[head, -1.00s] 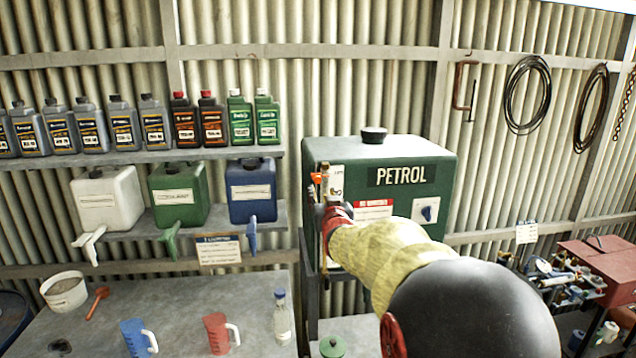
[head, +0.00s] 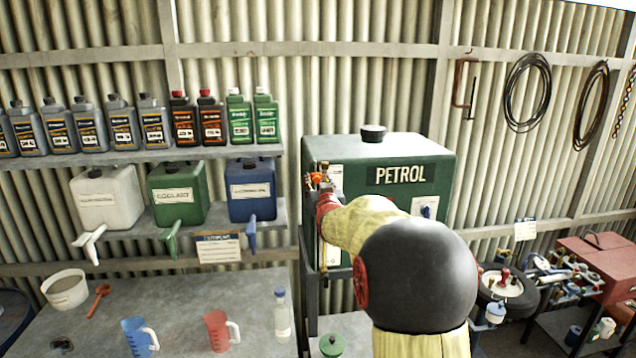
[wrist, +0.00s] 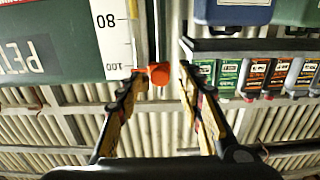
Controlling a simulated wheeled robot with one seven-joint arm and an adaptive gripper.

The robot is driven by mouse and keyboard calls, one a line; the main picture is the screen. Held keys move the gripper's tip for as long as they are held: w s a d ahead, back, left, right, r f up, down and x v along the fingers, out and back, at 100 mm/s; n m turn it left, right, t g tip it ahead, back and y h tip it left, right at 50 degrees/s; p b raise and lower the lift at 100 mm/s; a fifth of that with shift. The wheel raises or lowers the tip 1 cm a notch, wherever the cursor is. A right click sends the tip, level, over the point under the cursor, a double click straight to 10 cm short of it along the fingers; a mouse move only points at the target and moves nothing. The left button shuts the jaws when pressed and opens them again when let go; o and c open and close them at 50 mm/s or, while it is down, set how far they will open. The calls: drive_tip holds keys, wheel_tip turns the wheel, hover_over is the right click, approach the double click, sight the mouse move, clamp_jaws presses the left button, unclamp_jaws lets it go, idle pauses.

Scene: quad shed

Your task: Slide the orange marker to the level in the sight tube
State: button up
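The green petrol tank (head: 385,235) stands against the wall, with a white scale (wrist: 113,35) marked 80 and 100 in the wrist view. The orange marker (head: 317,178) is at the tank's left front edge, near the top. In the wrist view the orange marker (wrist: 159,76) sits between my fingertips, near the 100 mark. My gripper (wrist: 162,71) is open, a finger on each side of it. The left finger is very close; contact is unclear.
Left of the tank, a shelf holds white, green and blue jugs (head: 252,190) with spouts, below a row of bottles (head: 240,118). A bench (head: 185,300) carries measuring jugs and a clear bottle (head: 281,312). A cluttered red toolbox (head: 600,265) stands right.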

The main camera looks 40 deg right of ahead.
clamp_jaws()
idle(0.5)
idle(0.4)
